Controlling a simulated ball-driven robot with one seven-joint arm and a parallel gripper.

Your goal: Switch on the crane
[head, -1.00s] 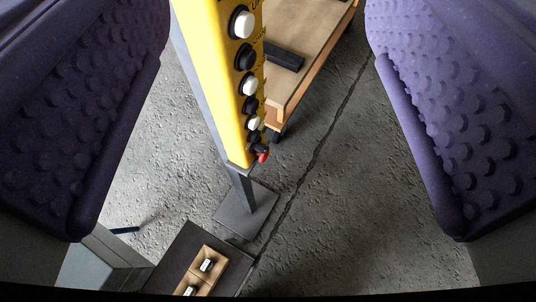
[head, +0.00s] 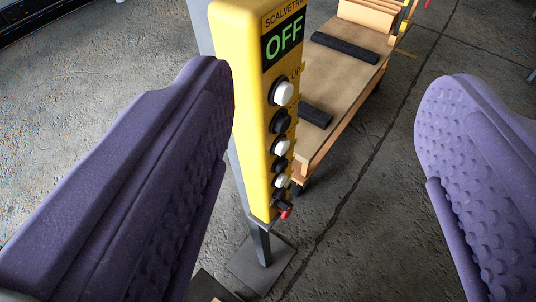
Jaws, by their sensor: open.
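The crane's yellow control box (head: 238,75) stands upright on a grey post in the head view, left of centre. Its display (head: 283,42) reads OFF in green. Below it is a column of white and black buttons, the top one white (head: 283,93). A red-tipped switch (head: 284,211) sits at the bottom of the box. My gripper (head: 335,155) is open and empty, with its purple padded fingers wide apart. The left finger overlaps the left side of the box in the picture; I cannot tell whether they touch.
A wooden cart (head: 340,95) with black bars on top stands behind and right of the box. The post's base plate (head: 262,265) rests on the rough concrete floor (head: 375,235). The floor right of the post is clear.

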